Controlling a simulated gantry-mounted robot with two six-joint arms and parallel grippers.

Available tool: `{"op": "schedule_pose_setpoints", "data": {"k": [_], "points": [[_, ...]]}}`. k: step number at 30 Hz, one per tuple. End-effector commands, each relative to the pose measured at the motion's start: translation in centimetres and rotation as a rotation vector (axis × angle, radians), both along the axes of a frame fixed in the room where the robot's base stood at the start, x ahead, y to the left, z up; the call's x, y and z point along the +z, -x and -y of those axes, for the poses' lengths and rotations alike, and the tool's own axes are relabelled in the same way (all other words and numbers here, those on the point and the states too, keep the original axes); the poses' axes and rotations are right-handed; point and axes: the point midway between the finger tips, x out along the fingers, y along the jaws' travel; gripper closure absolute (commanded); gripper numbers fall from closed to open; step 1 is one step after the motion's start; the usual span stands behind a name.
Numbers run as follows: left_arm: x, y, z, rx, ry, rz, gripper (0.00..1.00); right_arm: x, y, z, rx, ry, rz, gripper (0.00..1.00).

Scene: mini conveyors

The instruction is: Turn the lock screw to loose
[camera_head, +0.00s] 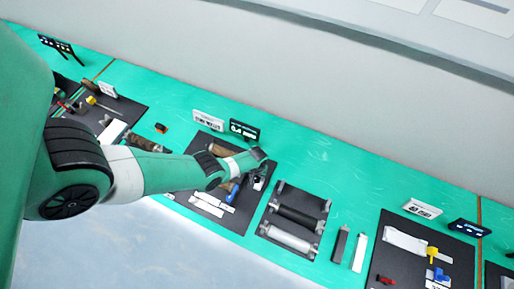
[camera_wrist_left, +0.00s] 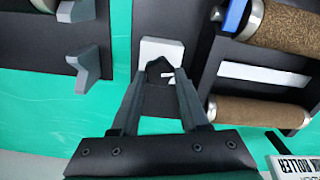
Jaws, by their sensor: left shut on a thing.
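My left gripper (camera_head: 257,179) reaches down at the right edge of a dark station panel on the green bench. In the left wrist view its two fingers (camera_wrist_left: 160,77) close around a small dark knob (camera_wrist_left: 158,66), which looks like the lock screw. The knob sits in front of a white block (camera_wrist_left: 162,46) on the dark panel. The fingertips touch the knob's sides. Its turn position cannot be told. My right gripper is not in view.
Brown cork-like rollers (camera_wrist_left: 258,111) and a blue part (camera_wrist_left: 234,14) lie right of the fingers in the wrist view. A grey bracket (camera_wrist_left: 88,68) stands to the left. In the head view a roller frame (camera_head: 296,216) is close on the right; bare green bench (camera_head: 330,165) lies behind it.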

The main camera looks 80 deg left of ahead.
Motion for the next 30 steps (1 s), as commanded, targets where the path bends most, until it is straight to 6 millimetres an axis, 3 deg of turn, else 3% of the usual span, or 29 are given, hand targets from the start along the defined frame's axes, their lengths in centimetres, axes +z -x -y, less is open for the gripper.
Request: {"op": "schedule_pose_setpoints", "data": {"k": [10, 24, 25, 29, 30], "points": [[-0.07, 0.05, -0.05, 0.122, -0.001, 0.002, 1.00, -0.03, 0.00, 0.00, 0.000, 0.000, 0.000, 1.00], [-0.07, 0.05, -0.05, 0.134, -0.001, 0.002, 1.00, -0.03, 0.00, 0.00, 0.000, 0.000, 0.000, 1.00], [-0.07, 0.05, -0.05, 0.134, -0.001, 0.002, 0.50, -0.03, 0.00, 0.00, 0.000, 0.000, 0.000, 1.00], [-0.06, 0.06, -0.04, 0.134, -0.001, 0.000, 0.27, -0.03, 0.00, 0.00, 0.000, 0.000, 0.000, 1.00], [-0.05, 0.05, -0.04, 0.134, -0.001, 0.000, 0.25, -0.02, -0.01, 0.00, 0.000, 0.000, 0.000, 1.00]]}}
